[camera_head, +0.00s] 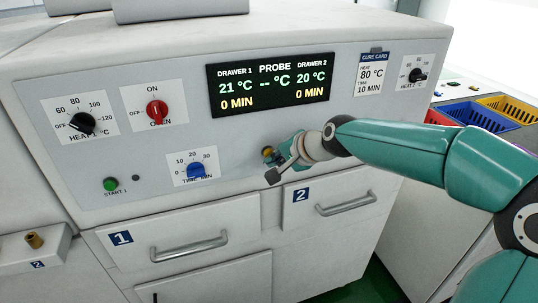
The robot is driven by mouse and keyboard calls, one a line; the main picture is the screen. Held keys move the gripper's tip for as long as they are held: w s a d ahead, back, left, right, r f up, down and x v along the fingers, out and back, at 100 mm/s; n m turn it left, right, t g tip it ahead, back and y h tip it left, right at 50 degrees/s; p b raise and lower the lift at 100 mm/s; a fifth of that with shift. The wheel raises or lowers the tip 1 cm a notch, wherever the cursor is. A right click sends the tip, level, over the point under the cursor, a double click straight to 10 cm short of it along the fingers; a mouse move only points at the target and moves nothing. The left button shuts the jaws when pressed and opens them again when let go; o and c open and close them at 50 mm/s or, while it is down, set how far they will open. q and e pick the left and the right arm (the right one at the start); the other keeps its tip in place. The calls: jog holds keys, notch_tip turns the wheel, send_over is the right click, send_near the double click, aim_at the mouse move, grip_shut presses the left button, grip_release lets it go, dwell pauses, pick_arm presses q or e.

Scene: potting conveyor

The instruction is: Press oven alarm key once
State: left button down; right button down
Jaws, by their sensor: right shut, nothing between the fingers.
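The oven's front panel (230,130) fills the middle of the view. A small round yellow-orange key (267,151) sits on the panel below the display, just left of my right gripper. Any label on it is hidden or too small to read, so I cannot tell for certain that it is the alarm key. My right gripper (274,168) is shut and empty in front of the panel, close to this key. I cannot tell whether it touches the key. The gripper and wrist cover part of the panel there. My left gripper is not in view.
The display (270,84) reads 21 °C and 20 °C, both 0 MIN. Nearby are a red oven knob (157,110), a blue time knob (197,170), a black heat knob (82,123) and a green start button (110,184). Drawer handles (190,248) stick out below.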

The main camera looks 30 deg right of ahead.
jog(key=shift+w+d, duration=0.1)
jog(key=shift+w, duration=0.3)
jog(key=shift+s, duration=0.1)
dwell(0.5)
jog(key=shift+s+a, duration=0.2)
jog(key=shift+s, duration=0.55)
jog(key=s, duration=0.2)
jog(key=s+a, duration=0.1)
jog(key=s, duration=0.2)
jog(key=shift+a+b, duration=0.1)
jog(key=shift+b, duration=0.3)
jog(key=shift+w+f, duration=0.1)
dwell(0.4)
